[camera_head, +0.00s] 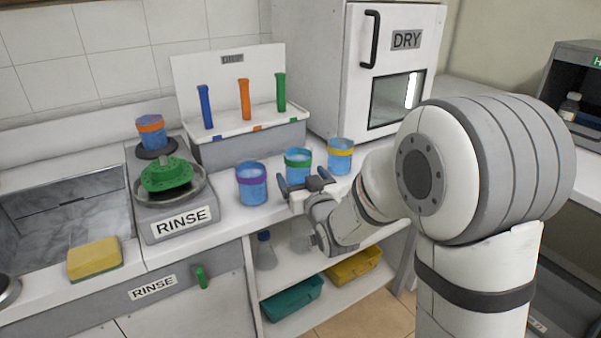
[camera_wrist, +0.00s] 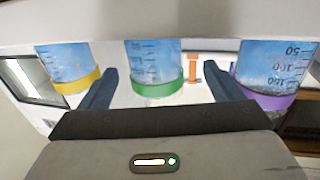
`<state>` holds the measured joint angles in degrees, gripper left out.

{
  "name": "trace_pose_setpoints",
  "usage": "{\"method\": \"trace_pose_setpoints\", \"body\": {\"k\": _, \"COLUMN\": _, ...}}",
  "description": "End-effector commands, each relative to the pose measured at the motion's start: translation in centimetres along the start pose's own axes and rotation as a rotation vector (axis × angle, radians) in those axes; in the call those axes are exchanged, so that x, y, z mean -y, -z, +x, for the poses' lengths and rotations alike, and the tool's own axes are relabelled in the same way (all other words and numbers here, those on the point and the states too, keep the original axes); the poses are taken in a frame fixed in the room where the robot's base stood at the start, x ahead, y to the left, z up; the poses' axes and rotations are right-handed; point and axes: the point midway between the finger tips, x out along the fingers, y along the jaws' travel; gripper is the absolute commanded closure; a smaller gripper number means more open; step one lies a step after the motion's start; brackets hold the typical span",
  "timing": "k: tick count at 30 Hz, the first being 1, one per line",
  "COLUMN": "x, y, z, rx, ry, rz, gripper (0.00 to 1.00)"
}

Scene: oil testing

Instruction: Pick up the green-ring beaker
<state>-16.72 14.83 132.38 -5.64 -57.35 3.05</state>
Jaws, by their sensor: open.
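The green-ring beaker (camera_head: 298,166) stands upright on the white counter, between the purple-ring beaker (camera_head: 251,184) and the yellow-ring beaker (camera_head: 340,156). It is clear blue with a green band. In the wrist view the green-ring beaker (camera_wrist: 154,68) appears centred between my two fingers, ahead of them. My gripper (camera_head: 305,184) is open and empty, just in front of the beaker at the counter's front edge. The two fingers also show in the wrist view (camera_wrist: 160,88), one on each side of the beaker.
The purple-ring beaker (camera_wrist: 263,80) and yellow-ring beaker (camera_wrist: 68,70) flank the fingers closely. Behind stands a grey box (camera_head: 250,142) with blue, orange and green tubes. A rinse station (camera_head: 180,222) holds a green object and an orange-ring beaker (camera_head: 151,130). The dry cabinet (camera_head: 347,60) stands behind right.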

Motion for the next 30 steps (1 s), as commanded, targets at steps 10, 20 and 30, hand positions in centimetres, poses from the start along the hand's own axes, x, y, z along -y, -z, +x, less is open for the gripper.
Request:
{"method": "trace_pose_setpoints", "body": {"k": 10, "x": -0.6, "y": 0.0, "z": 4.5, "rx": 0.001, "ry": -0.003, "rz": 0.000, "gripper": 0.14}}
{"method": "trace_pose_setpoints", "body": {"k": 20, "x": -0.7, "y": 0.0, "z": 7.0, "rx": 0.001, "ry": -0.003, "rz": 0.000, "gripper": 0.14}}
{"method": "trace_pose_setpoints", "body": {"k": 30, "x": -0.8, "y": 0.0, "z": 7.0, "rx": 0.000, "ry": -0.004, "rz": 0.000, "gripper": 0.31}}
